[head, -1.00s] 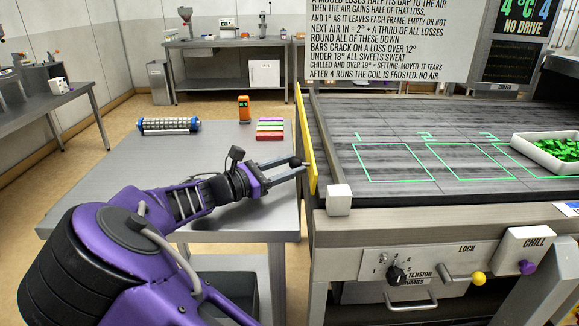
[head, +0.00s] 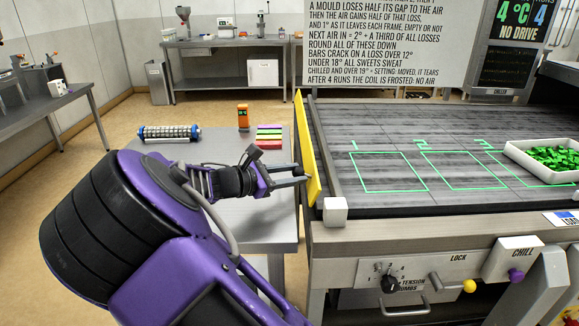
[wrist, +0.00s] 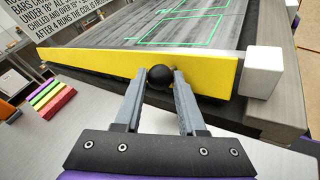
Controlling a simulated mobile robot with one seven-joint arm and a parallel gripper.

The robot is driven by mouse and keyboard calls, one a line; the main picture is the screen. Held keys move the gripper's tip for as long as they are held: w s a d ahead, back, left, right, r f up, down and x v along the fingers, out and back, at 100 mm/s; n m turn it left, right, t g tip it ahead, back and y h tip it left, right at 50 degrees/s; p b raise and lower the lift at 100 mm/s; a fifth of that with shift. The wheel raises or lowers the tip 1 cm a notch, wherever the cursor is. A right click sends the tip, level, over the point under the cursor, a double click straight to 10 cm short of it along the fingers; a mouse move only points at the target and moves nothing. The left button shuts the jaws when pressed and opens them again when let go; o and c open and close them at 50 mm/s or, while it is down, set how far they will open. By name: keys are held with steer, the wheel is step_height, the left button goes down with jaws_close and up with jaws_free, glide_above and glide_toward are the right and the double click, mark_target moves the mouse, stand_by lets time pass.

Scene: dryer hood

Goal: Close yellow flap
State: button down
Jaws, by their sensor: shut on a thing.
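The yellow flap (head: 307,150) stands upright along the left edge of the machine's dark bed, and in the wrist view (wrist: 110,72) it runs across the frame. A round black knob (wrist: 160,77) sits on its near face, close to the flap's right end in the wrist view. My gripper (head: 302,181) reaches the flap from the left, near its front end. In the wrist view its two fingers (wrist: 160,90) are on either side of the black knob and shut on it. The flap's hinge is not clearly visible.
The dark bed (head: 380,120) carries green outlined frames and a white tray of green pieces (head: 550,150). A white corner block (head: 335,211) is close to the flap's front end. A steel table (head: 215,150) at left holds a roller (head: 169,132), an orange device (head: 243,117) and coloured bars (head: 268,136).

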mark_target(316, 170)
steer(key=shift+d+r+m+g+y+p, duration=0.3)
steer(key=shift+d+r+m+y+p, duration=0.4)
steer(key=shift+y+p, duration=0.5)
steer(key=d+y+p, duration=0.1)
steer(key=d+m+y, duration=0.1)
steer(key=y, duration=0.1)
steer(key=shift+d+r+m+g+y+p, duration=0.2)
steer(key=shift+m+g+y+p, duration=0.1)
steer(key=shift+g+p, duration=0.1)
steer(key=shift+d+f+m+y+p, duration=0.15)
steer(key=shift+d+m+y+p, duration=0.4)
steer(key=shift+y, duration=0.65)
steer(key=shift+d+f+m+y, duration=0.3)
steer(key=shift+d+y, duration=0.55)
steer(key=shift+y, duration=0.55)
steer(key=shift+f+y, duration=0.15)
steer(key=shift+y, duration=0.15)
steer(key=c, duration=0.5)
jaws_free()
steer(key=shift+d, duration=0.1)
